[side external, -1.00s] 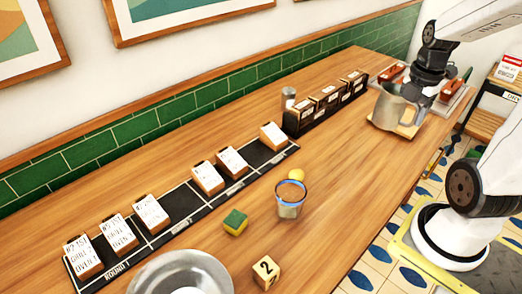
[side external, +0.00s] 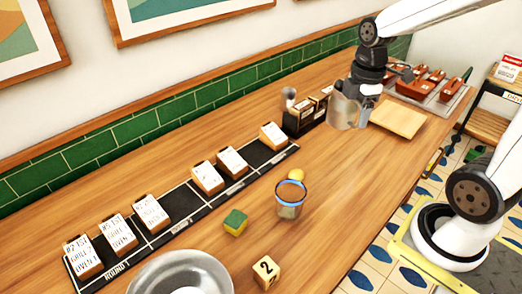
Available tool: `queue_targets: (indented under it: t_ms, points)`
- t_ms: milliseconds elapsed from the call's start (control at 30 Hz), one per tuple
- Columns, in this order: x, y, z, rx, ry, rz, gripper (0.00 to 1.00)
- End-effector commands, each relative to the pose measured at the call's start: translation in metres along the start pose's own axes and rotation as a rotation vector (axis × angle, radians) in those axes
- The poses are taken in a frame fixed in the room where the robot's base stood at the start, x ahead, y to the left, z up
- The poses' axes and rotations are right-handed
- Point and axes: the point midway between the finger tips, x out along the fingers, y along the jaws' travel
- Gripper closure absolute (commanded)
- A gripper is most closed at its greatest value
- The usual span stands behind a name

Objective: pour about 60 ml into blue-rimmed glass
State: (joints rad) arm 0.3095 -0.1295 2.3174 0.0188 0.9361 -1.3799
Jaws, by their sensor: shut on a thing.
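The blue-rimmed glass (side external: 290,199) stands upright on the wooden counter near the middle of the side external view. Something brownish shows inside its rim; I cannot tell whether it is liquid. My gripper (side external: 365,97) is shut on a metal pitcher (side external: 345,106). The pitcher looks close to upright and is raised above the counter, up and to the right of the glass and well apart from it. Its contents are hidden.
A wooden board (side external: 398,119) lies bare right of the pitcher. A card rail (side external: 180,212) runs along the wall side. A yellow ball (side external: 296,174), a sponge (side external: 235,222), a number block (side external: 265,272) and a metal bowl (side external: 180,275) are around the glass.

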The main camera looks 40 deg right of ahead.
Motion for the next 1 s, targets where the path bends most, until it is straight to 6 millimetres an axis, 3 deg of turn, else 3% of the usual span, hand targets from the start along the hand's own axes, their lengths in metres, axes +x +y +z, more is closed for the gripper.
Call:
queue_targets:
  t_ms: [567,1000]
  points:
    - [0.000,-0.016,-0.085,0.178,-0.009,-0.010,1.00]
    - [0.001,-0.046,-0.146,0.318,-0.020,-0.013,1.00]
